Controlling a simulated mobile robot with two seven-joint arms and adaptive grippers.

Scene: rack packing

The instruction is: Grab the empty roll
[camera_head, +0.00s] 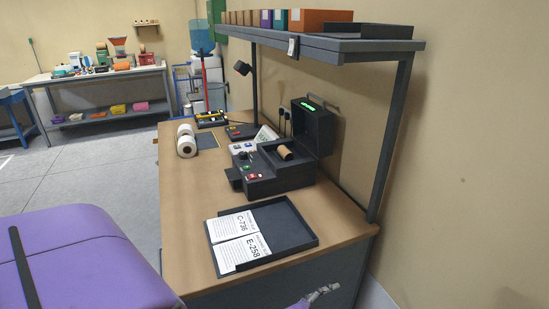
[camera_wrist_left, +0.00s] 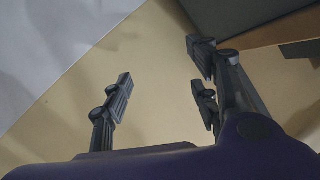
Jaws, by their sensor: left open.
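The empty roll (camera_head: 285,152), a small brown cardboard tube, sits inside the open dark label printer (camera_head: 262,186) on the desk. The printer's lid is raised at the back. My left gripper (camera_head: 325,291) is low at the bottom of the head view, in front of the desk's near end, well away from the roll. In the left wrist view the left gripper (camera_wrist_left: 163,86) has its fingers spread with nothing between them. The roll does not show in the wrist view. My right gripper is not in view.
A dark tray (camera_head: 300,238) with two printed sheets lies on the desk's near part. Two white label rolls (camera_head: 186,142) stand farther back on the left. A dark shelf (camera_head: 345,46) with coloured boxes overhangs the desk. The desk's left middle is clear.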

